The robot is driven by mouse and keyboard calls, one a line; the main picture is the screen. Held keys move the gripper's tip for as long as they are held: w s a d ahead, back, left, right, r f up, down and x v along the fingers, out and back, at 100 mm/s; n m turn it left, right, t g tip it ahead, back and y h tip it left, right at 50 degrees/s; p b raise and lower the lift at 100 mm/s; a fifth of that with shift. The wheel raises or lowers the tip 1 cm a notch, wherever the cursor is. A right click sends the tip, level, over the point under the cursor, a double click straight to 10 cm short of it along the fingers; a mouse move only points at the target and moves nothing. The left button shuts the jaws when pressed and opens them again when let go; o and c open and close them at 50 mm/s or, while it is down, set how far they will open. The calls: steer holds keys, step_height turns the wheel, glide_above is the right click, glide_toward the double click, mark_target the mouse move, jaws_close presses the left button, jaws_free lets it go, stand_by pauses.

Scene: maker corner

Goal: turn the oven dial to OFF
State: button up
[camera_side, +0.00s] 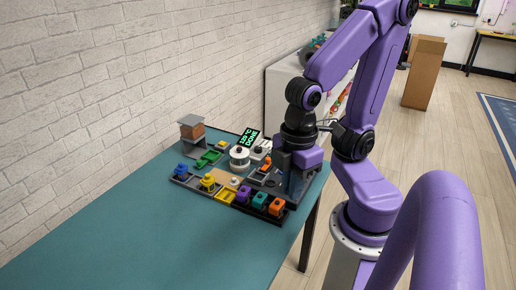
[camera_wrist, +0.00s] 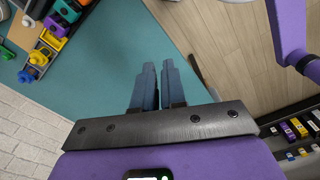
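A small board of devices stands on the teal table, with a lit green display (camera_side: 249,140) reading 120 °C DONE. A round white part with a dark top (camera_side: 239,157) sits below the display; I cannot tell for sure whether it is the oven dial. No OFF mark is legible. My gripper (camera_side: 298,190) is at the right end of the board, pointing down, and hides part of that end. In the wrist view my gripper's two fingers (camera_wrist: 159,66) lie close together with nothing between them, above the table and its edge.
Purple, teal and orange blocks (camera_side: 259,201) line the board's front edge. Yellow and blue parts (camera_wrist: 39,58) show at the wrist view's upper left. A brick wall (camera_side: 90,100) stands behind. The teal table (camera_side: 150,235) is clear at front left.

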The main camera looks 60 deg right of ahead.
steer(key=o, duration=0.5)
steer(key=shift+w+a, duration=0.1)
steer(key=shift+w, duration=0.15)
steer(key=w+r+m, duration=0.1)
steer(key=w+m, duration=0.8)
steer(key=w, duration=0.6)
steer(key=w+d+f+m, duration=0.1)
steer(key=w+d+m, duration=0.9)
steer(key=w, duration=0.4)
steer(key=m, duration=1.4)
glide_above(258, 147)
step_height(258, 147, down, 8)
step_height(258, 147, down, 17)
steer(key=shift+s+a+r, duration=0.1)
steer(key=shift+r, duration=0.05)
